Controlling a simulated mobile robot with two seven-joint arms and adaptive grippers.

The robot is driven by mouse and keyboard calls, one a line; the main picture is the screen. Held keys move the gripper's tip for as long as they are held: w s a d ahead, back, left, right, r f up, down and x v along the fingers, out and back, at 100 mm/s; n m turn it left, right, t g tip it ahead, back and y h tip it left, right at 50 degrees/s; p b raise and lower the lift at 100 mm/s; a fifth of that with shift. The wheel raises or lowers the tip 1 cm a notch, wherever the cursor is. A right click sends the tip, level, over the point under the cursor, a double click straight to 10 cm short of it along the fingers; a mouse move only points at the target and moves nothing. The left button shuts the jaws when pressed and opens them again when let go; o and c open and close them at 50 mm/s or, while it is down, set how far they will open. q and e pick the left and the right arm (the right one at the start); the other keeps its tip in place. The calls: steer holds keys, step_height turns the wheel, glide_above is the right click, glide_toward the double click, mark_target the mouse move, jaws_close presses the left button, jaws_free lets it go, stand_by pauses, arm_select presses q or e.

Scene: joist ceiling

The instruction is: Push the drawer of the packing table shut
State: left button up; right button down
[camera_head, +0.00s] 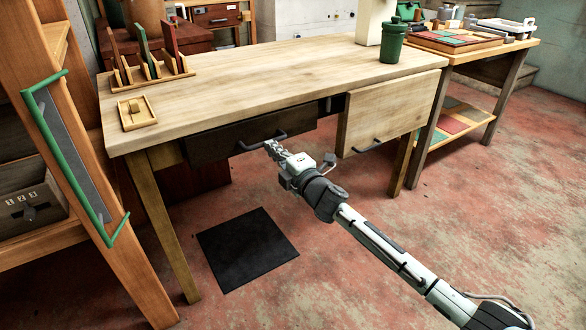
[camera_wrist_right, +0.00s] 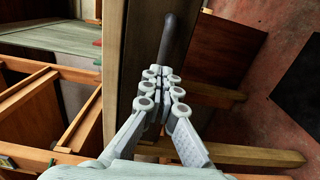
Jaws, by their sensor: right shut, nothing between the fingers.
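The packing table (camera_head: 240,82) has a pale wooden top. Under its left part is a dark, shaded drawer front (camera_head: 225,142) with a dark bar handle (camera_head: 248,146). To the right, a pale wooden front (camera_head: 395,108) with its own handle stands out in the light; how far it is out cannot be told. My left gripper is not in view.
A wooden shelf (camera_head: 115,240) is at the left, another table (camera_head: 515,48) at the right. A black mat (camera_head: 247,248) lies on open floor.

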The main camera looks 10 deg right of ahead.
steer(key=shift+b+x, duration=0.85)
steer(key=shift+x, duration=1.65)
steer(key=p, duration=0.3)
glide_toward(263, 140)
steer(key=shift+w+a+r, duration=0.6)
steer(key=shift+a+r, duration=0.1)
steer(key=shift+r, duration=0.1)
